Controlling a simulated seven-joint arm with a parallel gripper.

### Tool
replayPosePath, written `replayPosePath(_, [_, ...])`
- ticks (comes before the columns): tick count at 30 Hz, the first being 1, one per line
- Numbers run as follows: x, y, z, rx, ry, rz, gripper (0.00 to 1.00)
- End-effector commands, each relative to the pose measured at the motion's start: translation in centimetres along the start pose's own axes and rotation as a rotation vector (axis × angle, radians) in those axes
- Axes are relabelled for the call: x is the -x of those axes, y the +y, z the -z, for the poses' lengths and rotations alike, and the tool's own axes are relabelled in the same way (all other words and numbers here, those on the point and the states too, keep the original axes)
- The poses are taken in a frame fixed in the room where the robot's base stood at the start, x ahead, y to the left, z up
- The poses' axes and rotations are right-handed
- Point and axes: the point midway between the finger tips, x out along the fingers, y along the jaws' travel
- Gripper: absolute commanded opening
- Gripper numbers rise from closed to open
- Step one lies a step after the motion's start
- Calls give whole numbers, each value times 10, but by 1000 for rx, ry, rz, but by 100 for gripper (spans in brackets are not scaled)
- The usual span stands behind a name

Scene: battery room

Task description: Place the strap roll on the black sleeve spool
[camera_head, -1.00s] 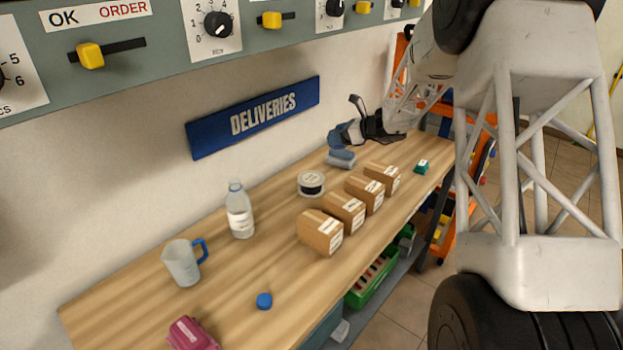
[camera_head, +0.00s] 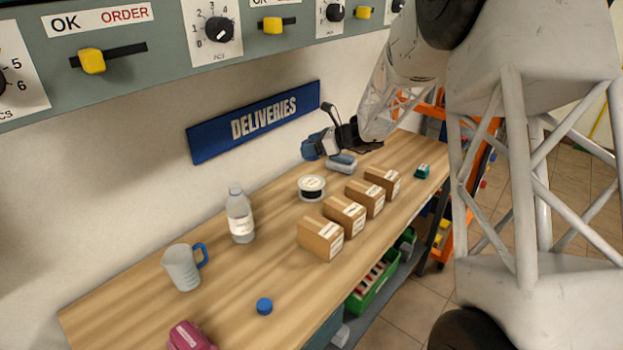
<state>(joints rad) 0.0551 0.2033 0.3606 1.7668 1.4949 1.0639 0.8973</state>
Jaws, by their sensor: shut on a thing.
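The black sleeve spool (camera_head: 312,188) stands on the wooden bench near the wall, with a white top and bottom and a black middle. My gripper (camera_head: 322,145) is above the back of the bench, to the upper right of the spool. It is shut on a blue piece (camera_head: 309,150), which I take to be the strap roll. The roll is held above the bench, apart from the spool. Its far side and the exact finger contact are too small to tell.
A grey-blue object (camera_head: 342,164) lies on the bench below my gripper. Several cardboard boxes (camera_head: 344,214) stand in a row right of the spool. A bottle (camera_head: 240,214), a mug (camera_head: 183,267) and a blue cap (camera_head: 264,306) are at the left. A teal item (camera_head: 422,171) sits far right.

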Motion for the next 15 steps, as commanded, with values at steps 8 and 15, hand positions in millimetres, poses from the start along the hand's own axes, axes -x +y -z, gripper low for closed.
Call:
replayPosePath(8, [-13,0,33,-4,1,-1,36])
replayPosePath(15, [-22,0,53,-1,1,0,36])
